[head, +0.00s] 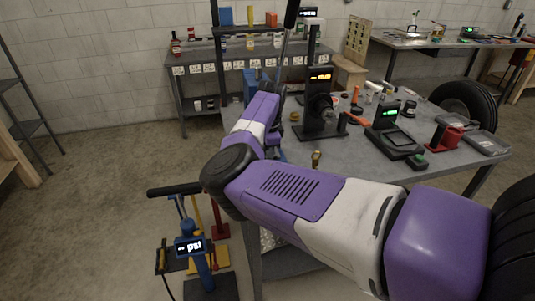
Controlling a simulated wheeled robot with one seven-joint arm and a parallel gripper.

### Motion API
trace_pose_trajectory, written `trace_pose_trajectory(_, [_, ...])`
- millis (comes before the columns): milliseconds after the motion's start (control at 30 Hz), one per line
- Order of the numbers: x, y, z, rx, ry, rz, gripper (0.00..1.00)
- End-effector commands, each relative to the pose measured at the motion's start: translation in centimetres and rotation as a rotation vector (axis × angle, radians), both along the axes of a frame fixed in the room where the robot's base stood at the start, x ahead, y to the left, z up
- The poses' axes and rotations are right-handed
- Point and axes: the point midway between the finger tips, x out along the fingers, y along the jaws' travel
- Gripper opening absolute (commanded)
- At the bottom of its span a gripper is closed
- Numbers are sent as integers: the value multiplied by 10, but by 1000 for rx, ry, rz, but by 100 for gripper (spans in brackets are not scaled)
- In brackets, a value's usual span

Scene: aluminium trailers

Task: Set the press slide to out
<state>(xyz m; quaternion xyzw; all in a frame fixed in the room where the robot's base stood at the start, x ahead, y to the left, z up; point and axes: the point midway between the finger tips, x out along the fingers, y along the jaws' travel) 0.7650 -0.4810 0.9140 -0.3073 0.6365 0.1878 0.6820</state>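A black upright device with an orange display (319,75) stands on the near grey table; it may be the press, but I cannot tell for sure. A tall lever with a black handle (291,12) rises to its left, beside a blue part (252,82) partly hidden behind my arm. I cannot make out a slide or its position. My purple and white arm reaches from the lower right to the table's left end. My gripper (281,98) is a small dark shape near the blue part, mostly hidden, and its fingers cannot be read.
The grey table (375,170) also holds a black device with a green display (390,113), a red holder (446,137), a grey tray (484,143) and small fittings. A blue pump (197,255) stands on the floor at lower left.

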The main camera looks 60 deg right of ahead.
Motion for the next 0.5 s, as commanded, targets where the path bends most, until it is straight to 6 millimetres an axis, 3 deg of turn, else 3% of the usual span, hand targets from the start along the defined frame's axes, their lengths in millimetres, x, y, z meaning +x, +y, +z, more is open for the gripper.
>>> trace_pose_trajectory(67, [0,0,0,0,0,0,29])
trace_pose_trajectory(200, [0,0,0,0,0,0,1])
trace_pose_trajectory(500, [0,0,0,0,0,1,0])
